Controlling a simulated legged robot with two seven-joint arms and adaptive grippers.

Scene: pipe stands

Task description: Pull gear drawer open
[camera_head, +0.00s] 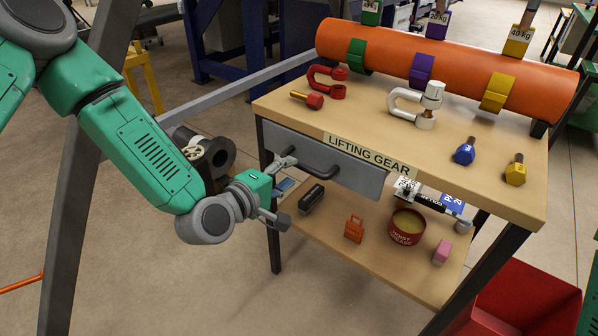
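The lifting gear drawer (356,178) has a grey front under the left part of the bench top and looks shut. A dark bar handle (312,169) runs across its front. The "LIFTING GEAR" label (369,154) is on the bench edge above it. My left gripper (281,191) is in front of the drawer's left end, with its fingers spread apart. Its upper finger is at the handle's left end; I cannot tell whether they touch. The lower finger hangs below, near the lower shelf. My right gripper is not in view.
The bench top (395,155) holds shackles, bolts and an orange pipe (440,66) with coloured bands. The lower shelf (385,262) carries a red tin (406,227), an orange block (354,229) and other items. A red bin (525,300) stands front right.

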